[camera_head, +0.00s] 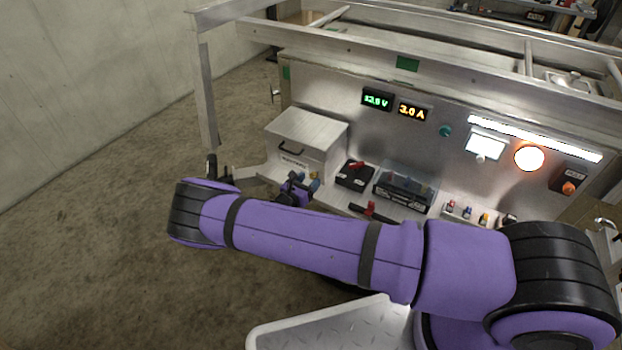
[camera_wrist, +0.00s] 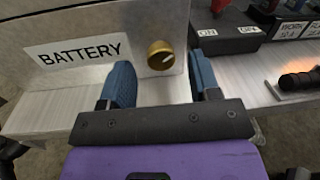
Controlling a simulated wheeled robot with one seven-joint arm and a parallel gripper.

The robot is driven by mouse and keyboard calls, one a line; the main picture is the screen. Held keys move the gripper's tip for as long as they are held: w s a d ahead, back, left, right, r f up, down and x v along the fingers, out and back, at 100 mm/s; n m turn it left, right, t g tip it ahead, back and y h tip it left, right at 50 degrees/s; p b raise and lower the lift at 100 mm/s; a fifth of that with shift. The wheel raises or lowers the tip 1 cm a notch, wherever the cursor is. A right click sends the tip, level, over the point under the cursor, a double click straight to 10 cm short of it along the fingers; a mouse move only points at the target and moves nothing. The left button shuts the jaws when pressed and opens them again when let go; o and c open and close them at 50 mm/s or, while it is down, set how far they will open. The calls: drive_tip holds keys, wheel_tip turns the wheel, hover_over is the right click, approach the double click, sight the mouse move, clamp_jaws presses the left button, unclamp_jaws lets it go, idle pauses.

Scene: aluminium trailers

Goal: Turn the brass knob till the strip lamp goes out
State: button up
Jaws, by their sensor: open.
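The brass knob (camera_wrist: 160,55) sits on the front of a metal box, right of the BATTERY label, in the wrist view. A light mark shows on its face. My gripper (camera_wrist: 162,70) is open, with one blue finger on each side of the knob. I cannot tell whether either finger touches it. In the head view my gripper (camera_head: 303,180) is at the front of the battery box (camera_head: 303,131), and the knob is too small to make out clearly. The strip lamp (camera_head: 535,138) is lit white at the upper right of the panel.
A round orange lamp (camera_head: 529,157) and a small white panel (camera_head: 485,146) glow below the strip lamp. Displays (camera_head: 377,99) read about 12.8 V and 3.0 A. A black switch block (camera_head: 355,175) and a fuse box (camera_head: 403,191) stand right of the battery box.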

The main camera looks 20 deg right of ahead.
drive_tip(key=shift+x, duration=0.9)
drive_tip(key=c, duration=0.9)
drive_tip(key=shift+m, duration=2.5)
drive_tip(key=o, duration=0.9)
drive_tip(key=v, duration=1)
drive_tip(key=shift+s+a+r, duration=0.25)
drive_tip(key=shift+s, duration=0.05)
